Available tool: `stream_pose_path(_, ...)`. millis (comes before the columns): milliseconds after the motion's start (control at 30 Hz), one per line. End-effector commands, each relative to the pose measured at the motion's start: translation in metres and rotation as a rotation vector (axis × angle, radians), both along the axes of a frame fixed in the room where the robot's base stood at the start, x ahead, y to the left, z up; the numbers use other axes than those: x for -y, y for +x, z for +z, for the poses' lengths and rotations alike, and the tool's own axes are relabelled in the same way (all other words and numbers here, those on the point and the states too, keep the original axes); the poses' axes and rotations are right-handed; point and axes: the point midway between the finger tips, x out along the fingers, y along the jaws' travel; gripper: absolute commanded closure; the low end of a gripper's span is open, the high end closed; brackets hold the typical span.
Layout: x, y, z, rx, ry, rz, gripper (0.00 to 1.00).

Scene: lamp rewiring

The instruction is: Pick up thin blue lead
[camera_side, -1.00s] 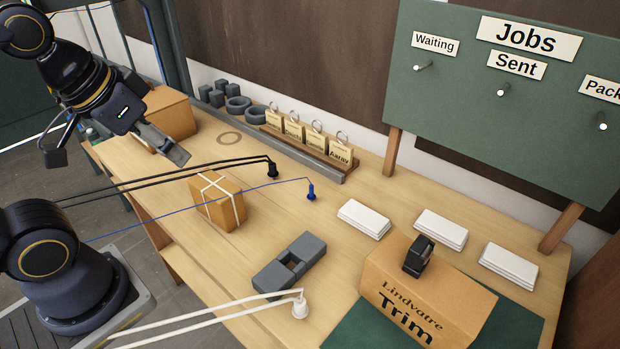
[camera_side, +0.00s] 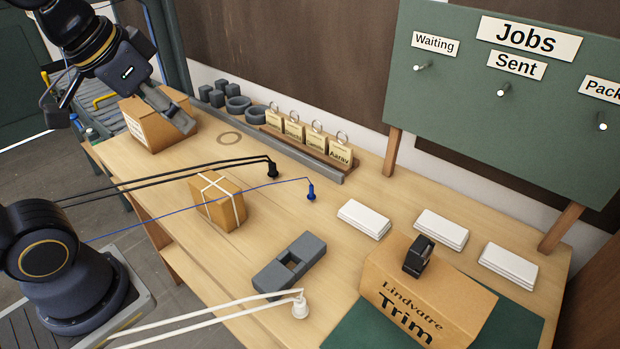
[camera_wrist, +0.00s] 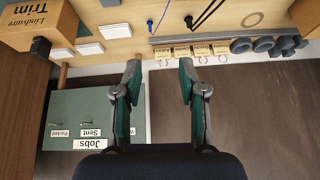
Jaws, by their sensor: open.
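The thin blue lead (camera_side: 247,191) runs across the table from the lower left to a blue plug end (camera_side: 311,192) that stands on the wood right of centre. In the wrist view the blue plug end (camera_wrist: 150,25) shows at the top, beyond my fingertips. My gripper (camera_side: 188,127) is open and empty in the side view, high over the back left of the table by a cardboard box, well away from the lead. In the wrist view my gripper (camera_wrist: 158,70) has its two fingers wide apart with nothing between them.
Two black cords end in a black plug (camera_side: 272,170) left of the blue one. A taped parcel (camera_side: 218,203) sits by the blue lead. A grey block (camera_side: 290,264), a white cord's plug (camera_side: 300,308), white stacks (camera_side: 364,219) and the Trim box (camera_side: 425,300) stand nearer. A tag rack (camera_side: 308,148) lines the back.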

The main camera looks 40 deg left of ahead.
Motion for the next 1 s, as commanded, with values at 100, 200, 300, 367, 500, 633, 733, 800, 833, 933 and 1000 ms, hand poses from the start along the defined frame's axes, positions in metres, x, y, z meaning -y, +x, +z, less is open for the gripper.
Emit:
stream_pose_path(100, 0.004, 0.047, 0.027, -0.043, 0.024, -0.040, 0.59)
stream_pose_path(200, 0.009, 0.091, 0.035, -0.095, 0.039, -0.072, 0.59)
stream_pose_path(300, 0.016, 0.139, 0.029, -0.159, 0.050, -0.106, 0.59)
stream_pose_path(367, 0.020, 0.168, 0.017, -0.201, 0.055, -0.125, 0.59)
stream_pose_path(500, 0.032, 0.227, -0.028, -0.307, 0.057, -0.165, 0.59)
stream_pose_path(633, 0.041, 0.260, -0.081, -0.395, 0.053, -0.187, 0.59)
stream_pose_path(733, 0.046, 0.270, -0.117, -0.453, 0.048, -0.194, 0.59)
stream_pose_path(800, 0.047, 0.270, -0.136, -0.488, 0.047, -0.198, 0.59)
stream_pose_path(833, 0.048, 0.269, -0.143, -0.502, 0.046, -0.200, 0.59)
stream_pose_path(933, 0.049, 0.267, -0.158, -0.523, 0.045, -0.201, 0.59)
stream_pose_path(1000, 0.049, 0.267, -0.169, -0.523, 0.046, -0.202, 0.59)
